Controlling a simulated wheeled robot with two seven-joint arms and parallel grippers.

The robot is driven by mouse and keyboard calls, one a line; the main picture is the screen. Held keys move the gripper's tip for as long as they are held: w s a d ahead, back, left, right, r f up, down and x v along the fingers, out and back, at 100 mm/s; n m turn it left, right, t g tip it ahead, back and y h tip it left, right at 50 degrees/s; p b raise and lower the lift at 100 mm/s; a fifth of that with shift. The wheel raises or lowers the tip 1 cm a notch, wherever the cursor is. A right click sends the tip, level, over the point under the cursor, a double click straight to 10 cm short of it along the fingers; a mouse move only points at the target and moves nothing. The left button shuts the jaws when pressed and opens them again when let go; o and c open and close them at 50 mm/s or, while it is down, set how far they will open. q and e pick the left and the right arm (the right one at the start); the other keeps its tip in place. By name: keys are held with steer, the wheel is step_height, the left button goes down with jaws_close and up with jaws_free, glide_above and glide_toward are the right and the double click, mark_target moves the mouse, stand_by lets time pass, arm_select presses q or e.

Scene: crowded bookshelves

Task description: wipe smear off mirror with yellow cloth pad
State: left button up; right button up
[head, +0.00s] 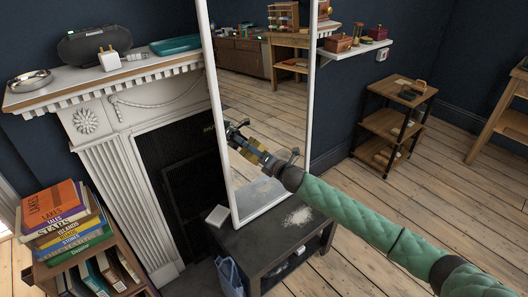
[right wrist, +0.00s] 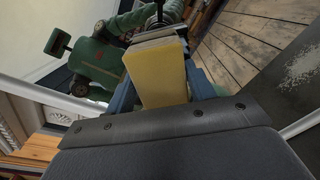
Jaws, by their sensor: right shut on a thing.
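The mirror (head: 262,95) is a tall pane in a white frame, standing on a low dark table and reflecting the room. My right gripper (head: 250,146) is in front of its lower half, the arm coming in from the right. In the right wrist view the gripper (right wrist: 160,88) is shut on the yellow cloth pad (right wrist: 160,75), a block between blue fingers. I cannot tell whether the pad touches the glass. I cannot make out a smear on the mirror; the arm and gripper cover part of it. My left gripper is not in view.
A small shelf unit (head: 392,122) stands right. Wooden floor is open between.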

mark_target(251, 158)
steer(key=shift+s+a+p, duration=0.25)
steer(key=shift+s+a, duration=0.35)
steer(key=shift+a, duration=0.2)
steer(key=shift+s+a+p, duration=0.2)
steer(key=shift+s+a, duration=0.4)
steer(key=shift+a, duration=0.15)
steer(key=shift+p+v, duration=0.55)
steer(key=shift+v, duration=0.85)
steer(key=shift+p+v, duration=0.45)
steer(key=shift+v, duration=1.15)
steer(key=v, duration=0.3)
steer(key=shift+r+p, duration=0.1)
steer(key=shift+p, duration=0.3)
steer(key=shift+w+a, duration=0.1)
steer(key=shift+w, duration=0.05)
